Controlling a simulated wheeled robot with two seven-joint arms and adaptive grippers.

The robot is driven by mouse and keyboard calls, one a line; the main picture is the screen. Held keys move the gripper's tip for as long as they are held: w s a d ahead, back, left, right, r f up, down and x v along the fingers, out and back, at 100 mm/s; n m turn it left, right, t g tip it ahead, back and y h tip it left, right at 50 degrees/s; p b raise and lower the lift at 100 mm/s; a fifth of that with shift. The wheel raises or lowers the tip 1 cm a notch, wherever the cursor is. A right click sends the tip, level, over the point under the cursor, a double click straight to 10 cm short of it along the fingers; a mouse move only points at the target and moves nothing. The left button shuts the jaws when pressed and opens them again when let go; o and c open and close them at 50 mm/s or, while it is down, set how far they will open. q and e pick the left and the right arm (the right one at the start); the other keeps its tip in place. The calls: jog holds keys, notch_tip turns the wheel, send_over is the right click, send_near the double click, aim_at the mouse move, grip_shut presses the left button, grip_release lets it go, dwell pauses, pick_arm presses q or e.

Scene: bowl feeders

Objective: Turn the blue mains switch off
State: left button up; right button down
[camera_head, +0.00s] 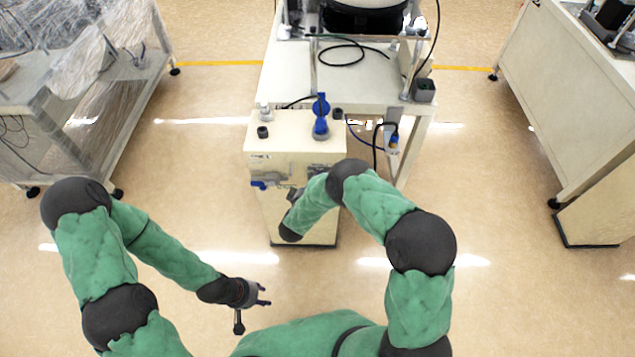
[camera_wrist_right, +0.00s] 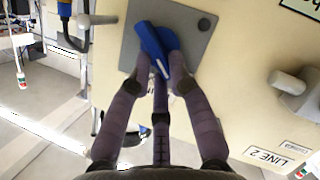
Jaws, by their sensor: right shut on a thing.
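The blue mains switch (camera_wrist_right: 155,48) sits on a grey plate (camera_wrist_right: 197,40) on a beige panel in the right wrist view. My right gripper (camera_wrist_right: 160,80) is shut on the blue handle, its fingertips on either side of the lower part. The handle is tilted in that view. In the head view, the right gripper (camera_head: 296,194) is at the front of the beige cabinet (camera_head: 320,230), and the forearm and gripper hide the switch there. My left gripper (camera_head: 262,294) is low and away from the cabinet, its fingers apart and empty.
A blue lever on a grey base (camera_head: 321,130) and dark knobs stand on the cabinet top. Another blue part (camera_head: 260,185) is at its left front. A beige knob (camera_wrist_right: 288,82) and a LINE 2 label (camera_wrist_right: 268,156) are beside the plate.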

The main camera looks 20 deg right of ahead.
jog(key=shift+w+a+f+n+t+h+b, duration=0.15)
jog(key=shift+f+n+t+h+b, duration=0.3)
jog(key=shift+n, duration=0.7)
jog(key=shift+s+a+f+n+t+h+b, duration=0.15)
jog(key=shift+n+h+b, duration=0.35)
jog(key=shift+n+b, duration=0.55)
jog(key=shift+w+a+f+n+t+h+b, duration=0.2)
jog(key=shift+n+h+b, duration=0.25)
jog(key=shift+n, duration=0.85)
jog(key=shift+s, duration=0.1)
jog(key=c, duration=1.1)
grip_release()
jog(key=shift+c, duration=0.2)
jog(key=v, duration=0.7)
jog(key=shift+a, duration=0.15)
jog(key=shift+s, duration=0.1)
